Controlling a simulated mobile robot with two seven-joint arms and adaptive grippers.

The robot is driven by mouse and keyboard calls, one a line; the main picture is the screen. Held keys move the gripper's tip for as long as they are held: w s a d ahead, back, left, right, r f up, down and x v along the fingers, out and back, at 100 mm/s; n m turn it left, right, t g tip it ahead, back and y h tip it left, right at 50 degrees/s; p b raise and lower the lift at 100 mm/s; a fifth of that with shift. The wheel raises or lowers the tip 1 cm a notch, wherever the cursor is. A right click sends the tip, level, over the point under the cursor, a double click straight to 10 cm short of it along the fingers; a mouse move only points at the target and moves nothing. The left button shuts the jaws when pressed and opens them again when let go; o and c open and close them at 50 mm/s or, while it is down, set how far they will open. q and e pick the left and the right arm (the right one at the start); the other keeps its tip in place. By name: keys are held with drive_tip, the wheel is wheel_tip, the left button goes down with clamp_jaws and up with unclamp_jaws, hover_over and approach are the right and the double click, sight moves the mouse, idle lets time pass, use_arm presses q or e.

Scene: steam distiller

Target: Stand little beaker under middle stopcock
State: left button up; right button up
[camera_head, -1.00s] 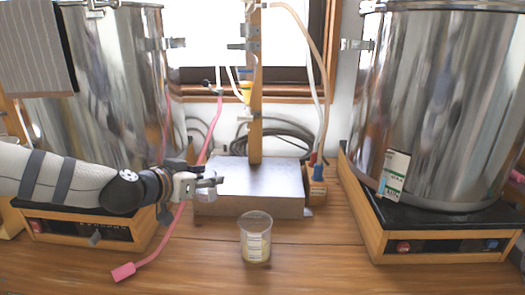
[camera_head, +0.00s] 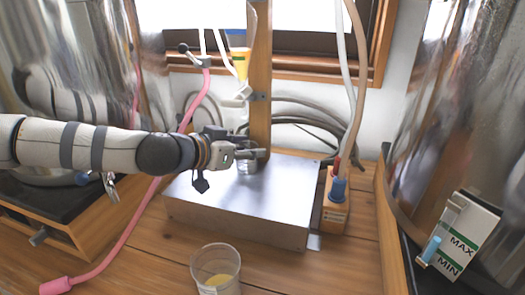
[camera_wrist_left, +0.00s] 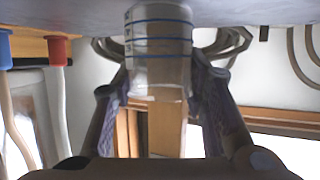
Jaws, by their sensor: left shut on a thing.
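The little beaker (camera_head: 247,167) is clear and stands upright over the back part of the metal box (camera_head: 240,210), just left of the wooden post. In the left wrist view the little beaker (camera_wrist_left: 160,38) has blue rings and sits between both fingers. My left gripper (camera_head: 252,155) is shut on it. In that inverted view its base is close to the grey box top; I cannot tell if it touches. A white stopcock (camera_head: 243,92) under a yellow-filled vessel (camera_head: 239,55) is above, at the post. My right gripper is out of view.
A plastic cup (camera_head: 216,270) with yellowish liquid stands in front of the box. A pink hose (camera_head: 150,200) runs down left of it. Steel vessels flank both sides. A small wooden block (camera_head: 336,205) with red and blue fittings stands right of the box.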

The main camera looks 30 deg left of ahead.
use_arm(q)
drive_tip(key=shift+o, duration=0.2)
drive_tip(key=shift+s+d+f, duration=0.1)
drive_tip(key=shift+s+f, duration=0.2)
drive_tip(key=shift+f, duration=0.1)
drive_tip(key=shift+s+r, duration=0.15)
drive_tip(key=shift+r, duration=0.15)
drive_tip(key=shift+c, duration=0.2)
drive_tip(key=shift+f, duration=0.25)
drive_tip(key=o, duration=1.2)
drive_tip(key=shift+r, duration=0.1)
drive_tip(key=shift+c, duration=0.2)
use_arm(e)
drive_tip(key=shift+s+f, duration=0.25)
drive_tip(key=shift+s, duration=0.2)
